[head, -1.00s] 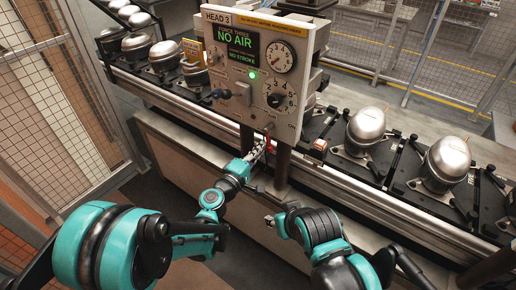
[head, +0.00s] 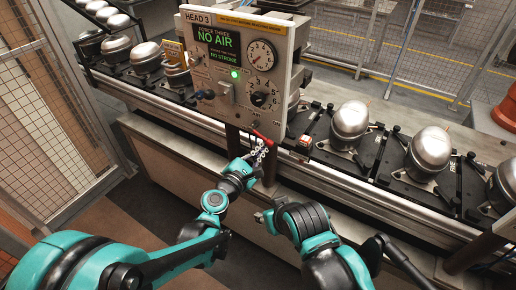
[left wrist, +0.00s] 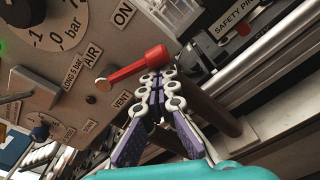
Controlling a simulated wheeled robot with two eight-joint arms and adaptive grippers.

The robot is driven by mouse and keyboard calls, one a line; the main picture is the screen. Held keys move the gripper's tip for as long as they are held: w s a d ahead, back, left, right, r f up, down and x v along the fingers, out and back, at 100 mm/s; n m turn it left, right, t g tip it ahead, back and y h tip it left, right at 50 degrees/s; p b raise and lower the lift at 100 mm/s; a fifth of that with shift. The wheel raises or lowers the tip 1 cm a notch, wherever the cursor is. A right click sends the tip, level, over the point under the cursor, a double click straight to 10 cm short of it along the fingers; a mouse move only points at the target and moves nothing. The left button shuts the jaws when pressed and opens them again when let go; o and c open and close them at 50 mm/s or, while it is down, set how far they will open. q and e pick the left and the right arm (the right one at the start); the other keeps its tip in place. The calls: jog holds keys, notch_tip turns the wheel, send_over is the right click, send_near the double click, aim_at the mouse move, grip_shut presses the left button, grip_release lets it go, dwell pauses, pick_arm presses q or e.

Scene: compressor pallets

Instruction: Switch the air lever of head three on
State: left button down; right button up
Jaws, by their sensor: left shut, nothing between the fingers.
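The grey HEAD 3 panel (head: 215,95) has a green-lettered screen (head: 218,45) reading NO AIR and NO STROKE. The red air lever (head: 263,137) is at the panel's lower edge. In the left wrist view the lever (left wrist: 135,68) slants from its pivot toward the upper right, between the ON and VENT labels. My left gripper (head: 261,151) is shut and empty just below the lever; its fingertips (left wrist: 163,78) are at the lever's red end, touching or nearly so. My right gripper (head: 262,220) is low in front of the conveyor; its fingers are too unclear to read.
A conveyor (head: 335,175) runs behind and beside the panel, carrying silver compressors (head: 348,120) on black pallets. The panel has a gauge (head: 262,55) and knobs. A mesh fence (head: 45,130) stands at the left. An orange-red object (head: 506,108) is at the far right.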

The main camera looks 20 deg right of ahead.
pick_arm(q)
jog(key=n, duration=0.1)
jog(key=r+n, duration=0.1)
jog(key=s+r+n+p, duration=0.1)
jog(key=shift+d+r+g, duration=0.1)
jog(key=shift+d+g, duration=0.2)
jog(key=shift+d, duration=0.1)
pick_arm(e)
jog(key=shift+r, duration=0.6)
pick_arm(q)
jog(key=shift+r, duration=0.1)
notch_tip(320, 180, down, 5)
jog(key=b, duration=0.5)
jog(key=r+p+v, duration=0.1)
jog(key=p+v, duration=0.3)
jog(key=v, duration=0.5)
pick_arm(e)
jog(key=shift+s+d+f, duration=0.4)
jog(key=shift+d+f, duration=0.1)
jog(key=shift+f, duration=0.05)
pick_arm(q)
jog(key=shift+a+r, duration=0.1)
